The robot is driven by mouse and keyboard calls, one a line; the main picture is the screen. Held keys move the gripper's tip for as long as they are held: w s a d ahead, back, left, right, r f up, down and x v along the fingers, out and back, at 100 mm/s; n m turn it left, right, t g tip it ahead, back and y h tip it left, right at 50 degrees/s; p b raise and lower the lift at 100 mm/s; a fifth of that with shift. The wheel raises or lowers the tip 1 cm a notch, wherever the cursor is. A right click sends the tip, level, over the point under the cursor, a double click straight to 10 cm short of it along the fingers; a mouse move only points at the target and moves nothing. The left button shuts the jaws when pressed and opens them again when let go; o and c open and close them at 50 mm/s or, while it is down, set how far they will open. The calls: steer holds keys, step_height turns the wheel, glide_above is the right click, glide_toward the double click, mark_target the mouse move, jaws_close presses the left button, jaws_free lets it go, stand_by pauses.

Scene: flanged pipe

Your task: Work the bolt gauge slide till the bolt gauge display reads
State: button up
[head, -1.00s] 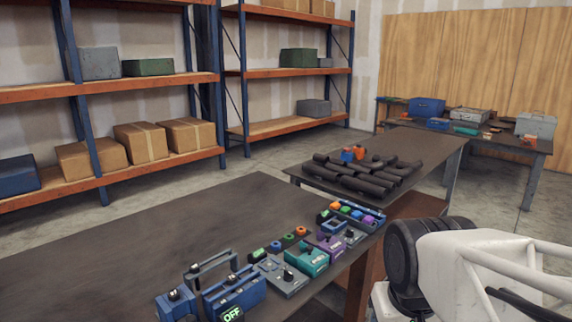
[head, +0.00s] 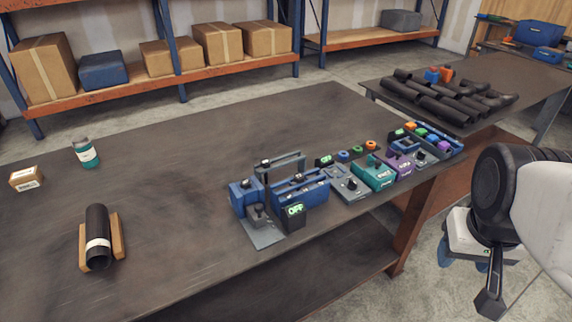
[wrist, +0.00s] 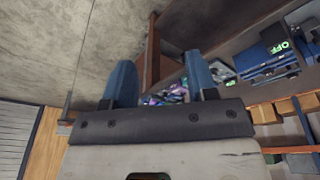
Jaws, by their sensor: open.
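A blue device on a grey plate (head: 265,236) stands near the front edge of the bench in the head view. It has a dark knob-topped part, and a dark display block (head: 295,210) beside it reads OFF in green. I cannot tell for sure that this is the bolt gauge or which part is its slide. The lit display also shows at the upper right of the wrist view (wrist: 279,47). My gripper (wrist: 157,62) is open and empty, its two blue fingers apart. It hangs beyond the bench's right edge, away from the devices.
A teal box (head: 372,175), a purple box (head: 398,163) and several small coloured parts line the bench edge. A black pipe (head: 98,235) lies in a wooden cradle. A teal-labelled jar (head: 86,153) and small carton (head: 26,177) stand at left. The bench middle is clear.

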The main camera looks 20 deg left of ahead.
steer(key=w+a+f+n+g+h, duration=0.25)
steer(key=w+a+n, duration=0.2)
steer(key=w, duration=0.25)
steer(key=n+t+h, duration=0.8)
steer(key=n+t, duration=0.1)
steer(key=n, duration=0.8)
glide_above(255, 208)
steer(key=d, duration=0.6)
step_height(255, 208, down, 10)
steer(key=s+a+f+n+t, duration=0.2)
steer(key=a, duration=0.1)
steer(key=s+a+f+n+t+y, duration=0.1)
steer(key=s+a+f+n+t, duration=0.1)
steer(key=a+n, duration=0.1)
steer(key=s+a+f+n+t+y, duration=0.1)
steer(key=a+f+n+t, duration=0.1)
steer(key=a+n, duration=0.1)
steer(key=shift+s+a+f+t, duration=0.25)
steer(key=shift+s+t, duration=0.1)
steer(key=shift+s, duration=0.05)
steer(key=shift+w+d, duration=0.1)
steer(key=shift+x, duration=3.8)
